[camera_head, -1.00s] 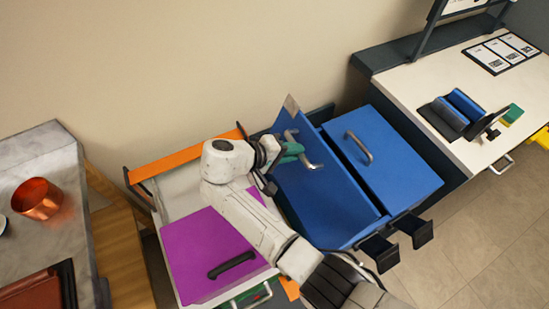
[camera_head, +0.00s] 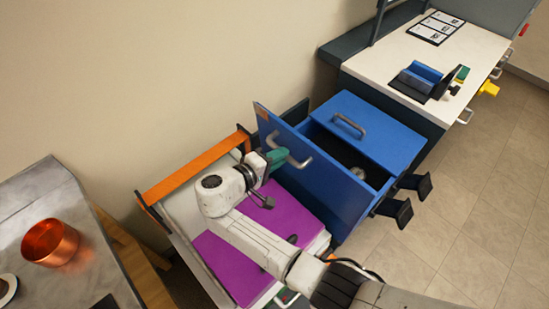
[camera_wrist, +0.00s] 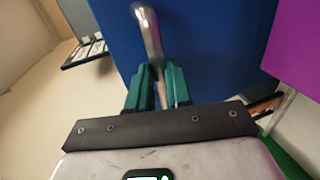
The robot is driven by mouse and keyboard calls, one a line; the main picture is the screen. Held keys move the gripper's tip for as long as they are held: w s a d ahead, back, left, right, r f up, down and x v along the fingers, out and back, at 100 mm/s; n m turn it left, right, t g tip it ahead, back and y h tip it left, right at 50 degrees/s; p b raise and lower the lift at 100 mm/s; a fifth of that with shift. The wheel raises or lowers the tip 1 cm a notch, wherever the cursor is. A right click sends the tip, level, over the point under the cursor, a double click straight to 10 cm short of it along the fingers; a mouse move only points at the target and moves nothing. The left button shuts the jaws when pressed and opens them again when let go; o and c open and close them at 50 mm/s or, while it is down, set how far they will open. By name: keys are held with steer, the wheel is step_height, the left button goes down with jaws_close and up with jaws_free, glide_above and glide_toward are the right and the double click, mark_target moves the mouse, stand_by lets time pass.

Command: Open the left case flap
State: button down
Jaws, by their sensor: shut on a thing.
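The blue case (camera_head: 362,215) has its left flap (camera_head: 322,178) swung up and standing steeply, tilted out to the left. The case's left opening shows dark behind it, with a small metallic thing (camera_head: 357,172) inside, too small to name. My gripper (camera_head: 284,156) with green fingers is shut on the left flap's metal handle (camera_head: 303,163). In the wrist view, the handle (camera_wrist: 148,32) runs down between my gripper's fingers (camera_wrist: 159,76), with the blue flap (camera_wrist: 215,40) behind. The right flap (camera_head: 380,128) lies closed, with its own handle (camera_head: 348,125).
A purple panel (camera_head: 228,262) lies under my arm, beside an orange bar (camera_head: 192,170). A grey counter with a copper pot (camera_head: 50,243) stands at left. A white bench (camera_head: 465,60) holds a blue and black stand (camera_head: 420,80) at right. Floor at right is clear.

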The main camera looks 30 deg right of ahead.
steer(key=shift+s+d+f, duration=0.15)
steer(key=shift+f, duration=0.35)
steer(key=shift+s+d+f, duration=0.15)
steer(key=shift+f, duration=0.3)
steer(key=c, duration=1.2)
jaws_free()
steer(key=shift+w+d, duration=0.15)
steer(key=shift+o, duration=0.6)
steer(key=shift+r, duration=0.15)
steer(key=shift+r, duration=0.1)
steer(key=shift+a, duration=0.2)
steer(key=b+v, duration=0.2)
steer(key=v, duration=0.8)
steer(key=shift+a+r, duration=0.25)
